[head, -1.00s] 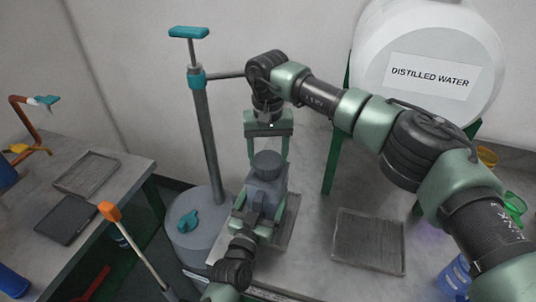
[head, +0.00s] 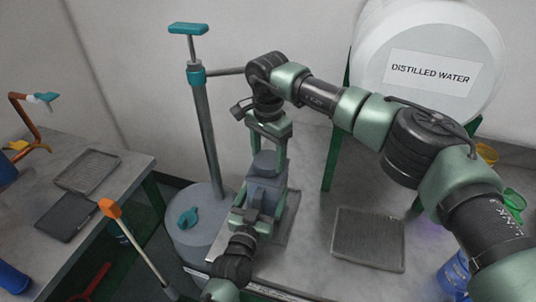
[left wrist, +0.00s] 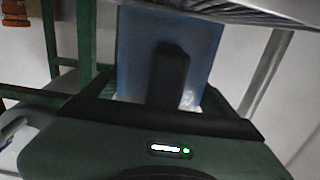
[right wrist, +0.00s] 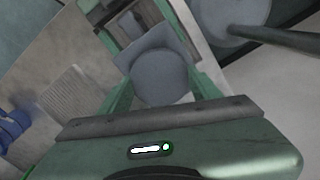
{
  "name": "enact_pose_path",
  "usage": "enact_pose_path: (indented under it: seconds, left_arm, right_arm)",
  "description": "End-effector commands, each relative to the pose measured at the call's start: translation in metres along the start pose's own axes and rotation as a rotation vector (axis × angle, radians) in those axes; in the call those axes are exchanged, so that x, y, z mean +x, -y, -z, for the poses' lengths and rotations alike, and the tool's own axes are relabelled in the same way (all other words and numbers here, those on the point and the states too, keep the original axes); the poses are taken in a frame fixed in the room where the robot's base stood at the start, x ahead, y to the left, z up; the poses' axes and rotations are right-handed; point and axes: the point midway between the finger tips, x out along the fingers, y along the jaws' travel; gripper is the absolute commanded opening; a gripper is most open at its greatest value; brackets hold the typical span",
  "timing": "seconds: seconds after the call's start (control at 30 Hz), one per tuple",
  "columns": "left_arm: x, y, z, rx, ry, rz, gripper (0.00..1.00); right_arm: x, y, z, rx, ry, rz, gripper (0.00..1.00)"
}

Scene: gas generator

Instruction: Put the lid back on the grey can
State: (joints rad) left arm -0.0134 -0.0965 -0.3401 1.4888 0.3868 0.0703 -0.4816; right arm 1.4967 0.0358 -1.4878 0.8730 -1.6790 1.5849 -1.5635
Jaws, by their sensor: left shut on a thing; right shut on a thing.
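The grey can (head: 266,190) stands upright near the left edge of the right-hand bench. Its round grey lid (head: 265,161) is at the top of the can, and the right wrist view shows the lid (right wrist: 160,77) from above, over the can's square shoulder (right wrist: 133,55). My right gripper (head: 268,155) points down and is shut on the lid, one finger on each side. I cannot tell whether the lid is seated. My left gripper (head: 252,215) is shut on the can's near side. The left wrist view shows the can's wall (left wrist: 208,45) close up; the fingertips are unclear.
A grey tray (head: 368,240) lies on the bench to the right. A white distilled water tank (head: 430,35) stands behind. A grey drum (head: 198,225) with a teal-handled pump (head: 203,120) is close on the left. The bench between can and tray is clear.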

Motion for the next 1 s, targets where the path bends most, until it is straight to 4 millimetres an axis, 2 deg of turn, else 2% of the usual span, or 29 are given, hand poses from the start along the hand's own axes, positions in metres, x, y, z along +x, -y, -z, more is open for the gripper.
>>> enact_pose_path:
  seconds: [0.1,1.0]
  left_arm:
    - [-0.0002,0.0002,-0.0006,0.001,0.001,0.0,0.0]
    - [-0.0003,0.0,-0.0007,0.001,0.001,0.0,0.0]
  right_arm:
    - [-0.0006,0.0001,0.0004,0.277,-0.002,0.001,0.25]
    - [-0.0002,0.0005,0.0009,2.41,0.002,0.005,0.25]
